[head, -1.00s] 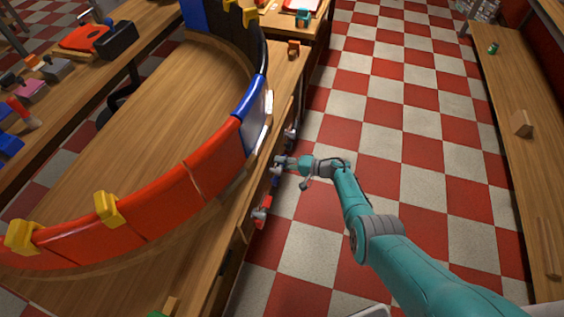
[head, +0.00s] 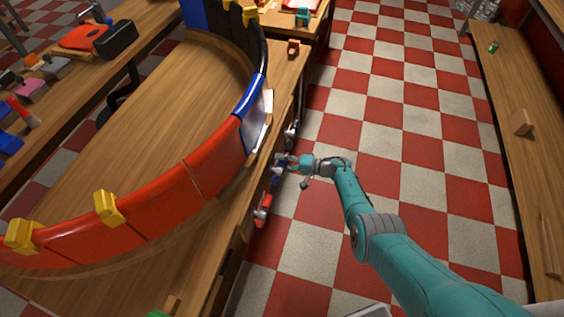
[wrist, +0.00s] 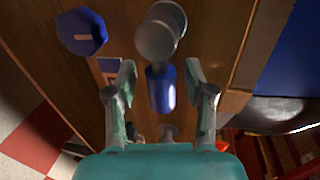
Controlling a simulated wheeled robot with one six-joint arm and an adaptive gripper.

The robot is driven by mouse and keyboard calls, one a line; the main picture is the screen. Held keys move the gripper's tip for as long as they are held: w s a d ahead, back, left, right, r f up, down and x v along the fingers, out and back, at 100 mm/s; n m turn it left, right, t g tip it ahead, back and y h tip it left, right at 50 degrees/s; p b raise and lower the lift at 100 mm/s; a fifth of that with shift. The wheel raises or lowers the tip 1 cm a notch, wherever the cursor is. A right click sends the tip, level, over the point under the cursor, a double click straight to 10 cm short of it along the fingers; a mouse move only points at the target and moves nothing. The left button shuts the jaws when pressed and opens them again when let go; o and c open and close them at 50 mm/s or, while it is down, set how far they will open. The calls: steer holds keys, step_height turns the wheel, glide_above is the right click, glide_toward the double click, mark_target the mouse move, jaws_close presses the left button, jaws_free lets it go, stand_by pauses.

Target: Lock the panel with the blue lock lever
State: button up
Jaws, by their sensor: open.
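The blue lock lever (wrist: 161,90) shows in the wrist view as a blue cylindrical grip below a grey round hub (wrist: 158,32). My gripper (wrist: 161,82) is open, with one finger on each side of the blue grip and visible gaps between. In the head view my gripper (head: 283,161) is at the bench's right side, where a small blue part (head: 275,178) shows beside it; the lever is mostly hidden there. The panel (head: 254,126), blue-topped with a pale face, stands in the curved wall just left of the gripper.
A red-handled part (head: 262,210) and a grey fitting (head: 291,131) are on the same bench side. A blue octagonal knob (wrist: 82,32) is left of the lever. The red curved wall (head: 150,208) stands on the bench. The checkered floor (head: 390,110) to the right is clear.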

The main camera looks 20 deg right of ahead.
steer(key=v, duration=1.1)
steer(key=shift+s+d, duration=0.25)
steer(key=shift+d, duration=0.05)
steer(key=shift+r, duration=0.1)
steer(key=s+a+r+n+t+h, duration=0.2)
steer(key=s+a+t, duration=0.2)
steer(key=s+a, duration=0.45)
steer(key=s+a+r+n+t+h, duration=0.1)
steer(key=s+a+n+t+h, duration=0.3)
steer(key=s, duration=0.7)
steer(key=s+r+g+h, duration=0.1)
steer(key=s+r+h, duration=0.2)
steer(key=s+r, duration=0.7)
steer(key=s+d+r+n+g+h, duration=0.1)
steer(key=s+r+h, duration=0.2)
steer(key=s+r, duration=0.8)
steer(key=s, duration=0.8)
steer(key=shift+s+h, duration=0.15)
steer(key=shift+h, duration=0.25)
steer(key=shift+d, duration=0.1)
